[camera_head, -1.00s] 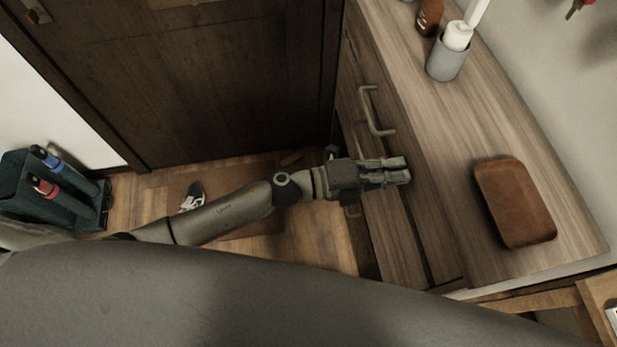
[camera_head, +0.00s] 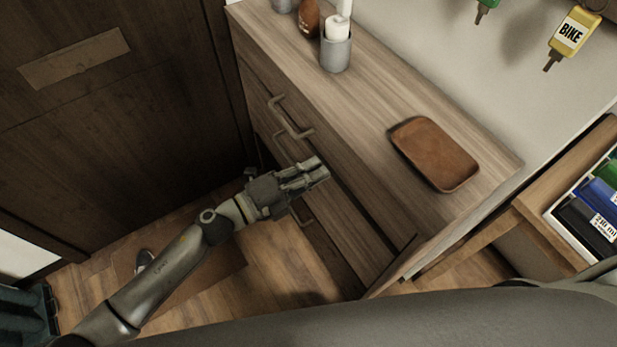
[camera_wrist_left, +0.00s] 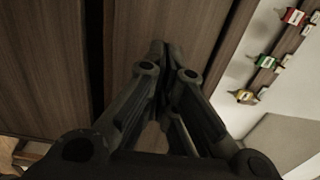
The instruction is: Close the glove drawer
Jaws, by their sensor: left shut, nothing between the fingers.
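A wooden dresser stands in the middle of the head view, with drawer fronts along its left side. The upper drawer front (camera_head: 259,97) carries a metal bar handle (camera_head: 290,118). I cannot tell which drawer is the glove drawer; no gloves or drawer inside show. My left gripper (camera_head: 322,172) is shut and empty, its fingertips over the drawer fronts below the upper handle. In the left wrist view the shut fingers (camera_wrist_left: 163,55) point at a brown wood panel (camera_wrist_left: 150,22) beside a dark gap; contact is unclear.
On the dresser top (camera_head: 375,95) stand a brown tray (camera_head: 436,153), a grey cup (camera_head: 336,53) with a white item, and a brown bottle (camera_head: 309,18). A dark door (camera_head: 110,120) is at left. A wooden table (camera_head: 520,215) with boxes is at right. Shoes lie on the floor.

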